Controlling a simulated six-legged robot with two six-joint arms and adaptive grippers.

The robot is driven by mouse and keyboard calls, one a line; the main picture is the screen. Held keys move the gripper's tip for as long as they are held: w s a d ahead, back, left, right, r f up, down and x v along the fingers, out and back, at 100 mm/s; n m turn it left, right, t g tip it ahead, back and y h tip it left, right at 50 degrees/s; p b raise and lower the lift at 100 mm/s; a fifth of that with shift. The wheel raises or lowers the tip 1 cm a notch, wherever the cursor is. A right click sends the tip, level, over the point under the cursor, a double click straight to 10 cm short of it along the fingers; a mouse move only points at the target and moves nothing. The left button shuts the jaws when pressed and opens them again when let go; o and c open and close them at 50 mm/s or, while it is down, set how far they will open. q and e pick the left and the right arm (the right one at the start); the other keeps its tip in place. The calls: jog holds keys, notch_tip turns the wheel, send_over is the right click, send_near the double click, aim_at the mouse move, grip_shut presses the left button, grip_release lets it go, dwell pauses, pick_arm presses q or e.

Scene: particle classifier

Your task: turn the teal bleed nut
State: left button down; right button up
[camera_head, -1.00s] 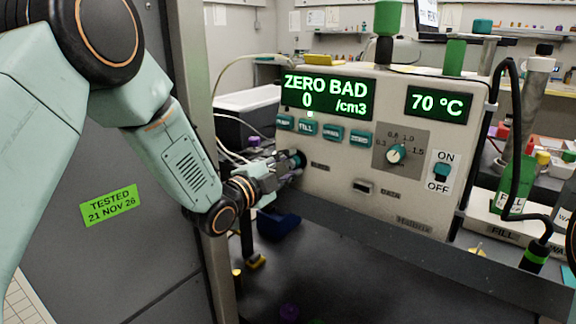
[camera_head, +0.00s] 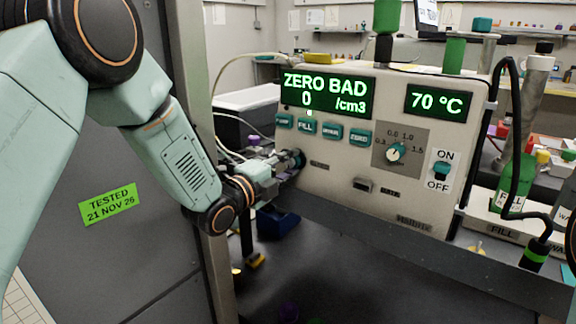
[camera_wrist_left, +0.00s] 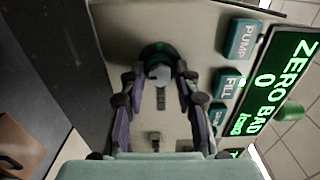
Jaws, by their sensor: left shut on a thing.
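The teal bleed nut (camera_wrist_left: 158,70) sits on the front panel of the particle classifier (camera_head: 330,215), low at its left side, under the row of teal buttons. In the head view my left gripper (camera_head: 290,161) reaches it from the left and hides most of it. In the left wrist view the fingers of my left gripper (camera_wrist_left: 158,82) stand on both sides of the nut and are shut on it. A dark ring with a green mark surrounds the nut. My right gripper is not in view.
The display (camera_head: 326,94) reads ZERO BAD, 0 /cm3, and a second one (camera_head: 437,101) reads 70 °C. A dial (camera_head: 396,153) and an ON/OFF switch (camera_head: 440,171) are to the right. Pale tubes run behind my left wrist. A dark bench lies below.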

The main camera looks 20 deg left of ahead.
pick_arm(q)
jog(key=shift+f, duration=0.15)
jog(key=c, duration=1.1)
grip_release()
jog(key=shift+s+a, duration=0.1)
jog(key=shift+o, duration=0.6)
jog(key=v, duration=1.2)
